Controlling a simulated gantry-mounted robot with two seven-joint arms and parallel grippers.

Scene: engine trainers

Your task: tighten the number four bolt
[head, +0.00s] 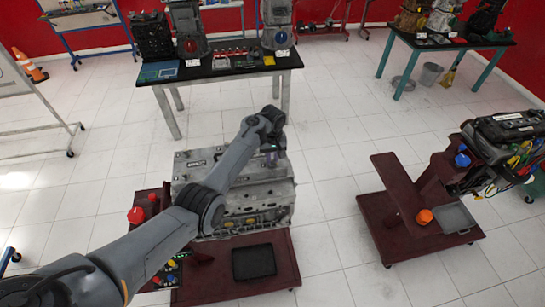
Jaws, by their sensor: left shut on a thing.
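A grey engine block (231,221) sits on a dark red wheeled stand (284,247) in the middle of the head view. My left arm reaches across it from the lower left. My left gripper (271,155) points down at the right part of the engine's top. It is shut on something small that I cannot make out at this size. The number four bolt cannot be told apart here; my arm and gripper cover part of the engine's top. My right gripper is not in view.
A black tray (254,261) lies on the stand's base, and a red container (136,215) is at its left. A second engine (507,135) on a red stand (405,210) is at right. A workbench (215,73) stands behind. White tiled floor lies free between.

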